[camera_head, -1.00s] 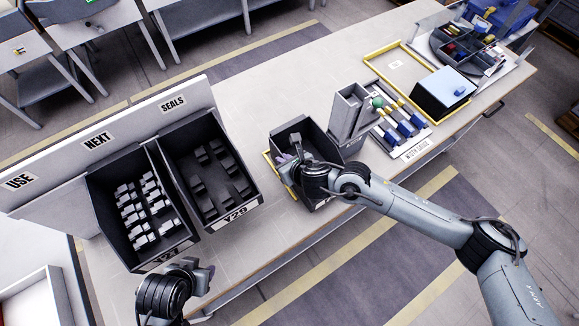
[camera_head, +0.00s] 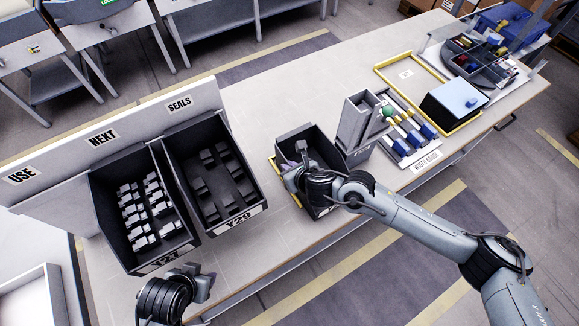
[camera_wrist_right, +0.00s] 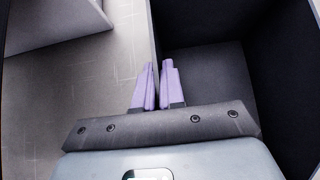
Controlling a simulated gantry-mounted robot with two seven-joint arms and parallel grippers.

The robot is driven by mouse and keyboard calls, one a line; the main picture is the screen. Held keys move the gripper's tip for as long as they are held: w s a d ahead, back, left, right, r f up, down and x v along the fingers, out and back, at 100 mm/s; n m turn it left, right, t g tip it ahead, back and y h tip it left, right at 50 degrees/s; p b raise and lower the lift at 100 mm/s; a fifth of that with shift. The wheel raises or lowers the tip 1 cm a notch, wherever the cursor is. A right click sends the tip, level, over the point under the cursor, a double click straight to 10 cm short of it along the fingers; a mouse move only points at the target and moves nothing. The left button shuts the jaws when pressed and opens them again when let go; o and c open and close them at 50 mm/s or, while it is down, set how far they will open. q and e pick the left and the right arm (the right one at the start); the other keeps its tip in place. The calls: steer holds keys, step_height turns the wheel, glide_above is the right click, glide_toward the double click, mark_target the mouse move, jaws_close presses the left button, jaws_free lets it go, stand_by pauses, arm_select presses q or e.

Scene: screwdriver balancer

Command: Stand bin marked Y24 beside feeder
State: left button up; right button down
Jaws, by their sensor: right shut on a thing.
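A dark open bin (camera_head: 292,137) stands on the bench at a yellow floor marking, beside the grey upright feeder (camera_head: 352,125). The front label of this bin is mostly hidden by my arm, so I cannot read it. My right gripper (camera_head: 291,168) is shut on the bin's left wall. In the right wrist view, its purple fingers (camera_wrist_right: 158,86) pinch the wall from both sides, and the bin's inside (camera_wrist_right: 208,75) looks empty. My left gripper (camera_head: 208,283) is at the bench's front edge, apart from the bins; its jaw state is unclear.
Bins marked Y27 (camera_head: 103,207) and Y29 (camera_head: 248,190) stand at the left before a panel reading USE, NEXT, SEALS. A rack (camera_head: 422,158) of blue parts, a blue-topped box (camera_head: 458,95) and a turntable (camera_head: 488,62) lie to the right. Bench behind the feeder is clear.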

arm_select(q)
steer(key=shift+d+f+b, duration=0.2)
steer(key=shift+f+b, duration=0.1)
arm_select(e)
steer(key=shift+f, duration=0.2)
arm_select(q)
steer(key=shift+a, duration=0.2)
arm_select(e)
steer(key=c, duration=1.2)
jaws_free()
steer(key=shift+o, duration=0.2)
arm_select(q)
steer(key=shift+d+r+p, duration=0.2)
steer(key=shift+r+p, duration=0.65)
arm_select(e)
steer(key=v, duration=0.9)
steer(key=shift+s+r, duration=0.1)
steer(key=shift+r, duration=0.05)
arm_select(q)
steer(key=shift+r, duration=0.1)
arm_select(e)
steer(key=shift+s+d+r, duration=0.35)
steer(key=shift+s+r, duration=0.1)
steer(key=shift+s, duration=0.05)
arm_select(q)
steer(key=shift+a, duration=0.1)
steer(key=shift+a, duration=0.1)
arm_select(e)
steer(key=shift+r, duration=0.15)
